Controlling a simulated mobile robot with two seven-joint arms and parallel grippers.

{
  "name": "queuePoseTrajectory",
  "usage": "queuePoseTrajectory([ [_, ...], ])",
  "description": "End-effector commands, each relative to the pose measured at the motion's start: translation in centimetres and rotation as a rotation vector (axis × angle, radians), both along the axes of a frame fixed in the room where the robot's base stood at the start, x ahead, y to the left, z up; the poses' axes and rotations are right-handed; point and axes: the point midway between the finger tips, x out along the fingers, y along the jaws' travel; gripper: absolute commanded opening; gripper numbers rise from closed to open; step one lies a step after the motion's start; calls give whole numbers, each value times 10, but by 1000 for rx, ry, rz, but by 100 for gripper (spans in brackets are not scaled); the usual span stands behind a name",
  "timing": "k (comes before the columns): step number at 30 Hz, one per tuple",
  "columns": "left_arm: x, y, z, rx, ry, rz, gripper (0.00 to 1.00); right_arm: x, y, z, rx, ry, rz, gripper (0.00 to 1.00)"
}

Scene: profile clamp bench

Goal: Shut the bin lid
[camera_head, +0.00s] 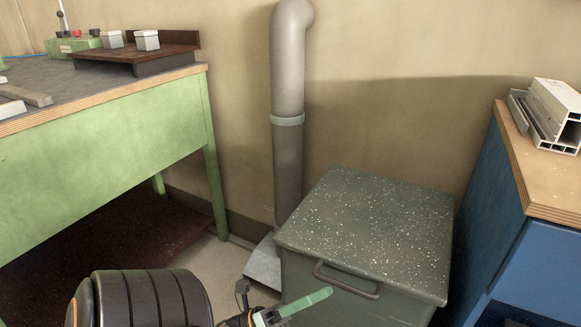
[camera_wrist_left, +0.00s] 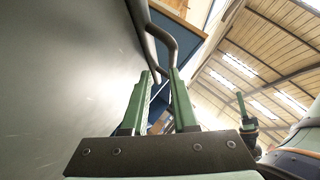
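The bin (camera_head: 340,303) is a dark green-grey box standing by the wall in the head view. Its speckled lid (camera_head: 370,225) lies down flat over the top, and I see no gap under its edge. A bar handle (camera_head: 345,283) runs along the lid's front. My left gripper (camera_head: 305,303) is low in front of the bin, just below and left of the handle. In the left wrist view its two green fingers (camera_wrist_left: 160,78) are apart with nothing between them, and the bent handle bar (camera_wrist_left: 160,38) shows beyond their tips.
A green workbench (camera_head: 110,150) stands at the left with clamp blocks on it. A grey pipe (camera_head: 288,120) runs down the wall behind the bin. A blue cabinet (camera_head: 520,230) with a wooden top and white profiles (camera_head: 553,115) stands close at the right.

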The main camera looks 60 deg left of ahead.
Motion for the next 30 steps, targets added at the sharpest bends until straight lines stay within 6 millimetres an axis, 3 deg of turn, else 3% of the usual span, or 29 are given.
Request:
queuePoseTrajectory([
  [6,-38,18,-26,0,-2,-4,27,0,0,2,1,0,1,0],
  [12,-63,29,-43,1,-9,-8,27,0,0,0,1,0,1,0],
  [18,-73,33,-49,2,-13,-9,27,0,0,0,0,0,0,0],
  [30,-74,33,-49,2,-15,-10,27,0,-1,0,8,1,-4,0],
])
